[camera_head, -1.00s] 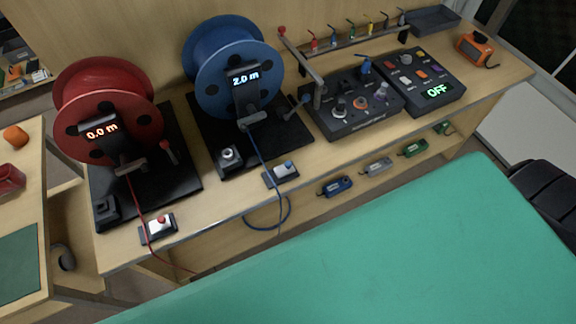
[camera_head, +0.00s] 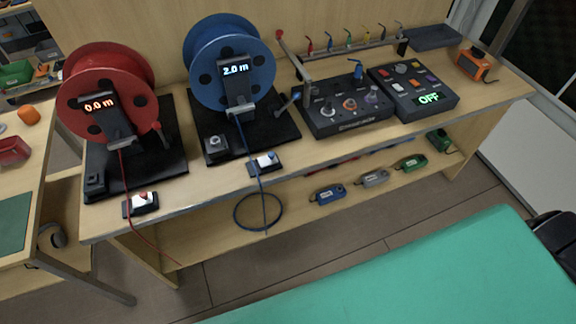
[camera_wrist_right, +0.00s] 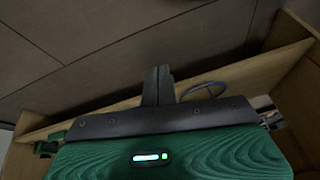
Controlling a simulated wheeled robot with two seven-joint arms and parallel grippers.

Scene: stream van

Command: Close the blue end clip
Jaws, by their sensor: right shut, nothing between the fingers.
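A blue cable (camera_head: 251,150) comes down from the reel, passes at the clip and hangs in a loop below the bench edge. In the right wrist view my right gripper (camera_wrist_right: 158,72) is shut and empty. A thin dark loop (camera_wrist_right: 205,86) shows beyond its fingers. Neither gripper shows in the head view.
Control boxes (camera_head: 345,109) stand right. Small coloured devices (camera_head: 375,178) sit on the lower shelf. A green surface (camera_head: 430,280) fills the lower right. Floor is clear before the bench.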

